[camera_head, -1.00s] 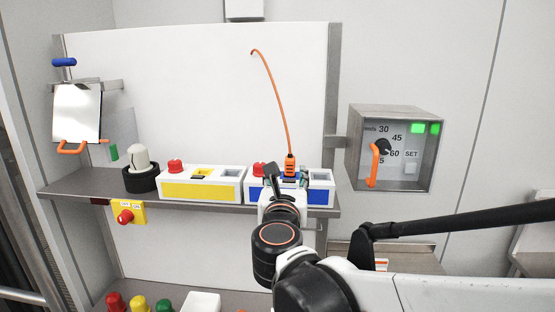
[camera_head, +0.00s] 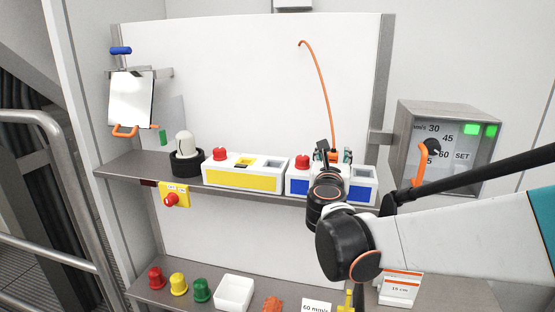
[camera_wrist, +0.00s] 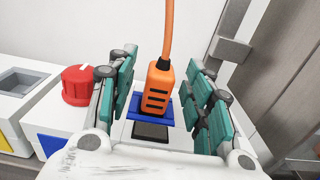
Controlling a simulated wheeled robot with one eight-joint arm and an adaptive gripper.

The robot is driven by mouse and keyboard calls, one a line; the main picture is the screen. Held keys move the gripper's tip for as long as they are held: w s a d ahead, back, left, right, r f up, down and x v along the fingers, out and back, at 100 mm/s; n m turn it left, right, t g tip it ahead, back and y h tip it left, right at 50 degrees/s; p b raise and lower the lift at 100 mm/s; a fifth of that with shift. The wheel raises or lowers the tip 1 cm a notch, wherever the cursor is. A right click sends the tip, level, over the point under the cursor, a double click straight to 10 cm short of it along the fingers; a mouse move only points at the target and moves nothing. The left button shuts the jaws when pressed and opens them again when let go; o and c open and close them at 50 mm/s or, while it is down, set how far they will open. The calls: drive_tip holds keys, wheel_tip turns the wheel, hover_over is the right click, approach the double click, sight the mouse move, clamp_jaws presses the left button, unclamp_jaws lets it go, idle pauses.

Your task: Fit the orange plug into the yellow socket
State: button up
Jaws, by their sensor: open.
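The orange plug (camera_wrist: 158,88) with its orange cable stands upright in the blue socket (camera_wrist: 134,103) on the blue-fronted box (camera_head: 359,195). My gripper (camera_wrist: 160,66) is open, with one teal-padded finger on each side of the plug. In the wrist view there is a visible gap beside the plug on both sides. In the head view, my wrist hides part of the blue-fronted box, and only a little of the plug shows. The yellow socket (camera_head: 243,161) is on top of the yellow-fronted box (camera_head: 240,180), left of the blue-fronted one, and looks empty.
Red buttons stand on both boxes, one on the blue-fronted box (camera_wrist: 80,84). A white knob in a black ring (camera_head: 184,147) is further left on the shelf (camera_head: 130,169). A dial panel (camera_head: 450,150) is at the right. The cable rises to the back wall. Coloured caps and a white tray (camera_head: 233,293) sit below.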

drive_tip(key=shift+x, duration=0.9)
clamp_jaws()
drive_tip(key=shift+r, duration=0.15)
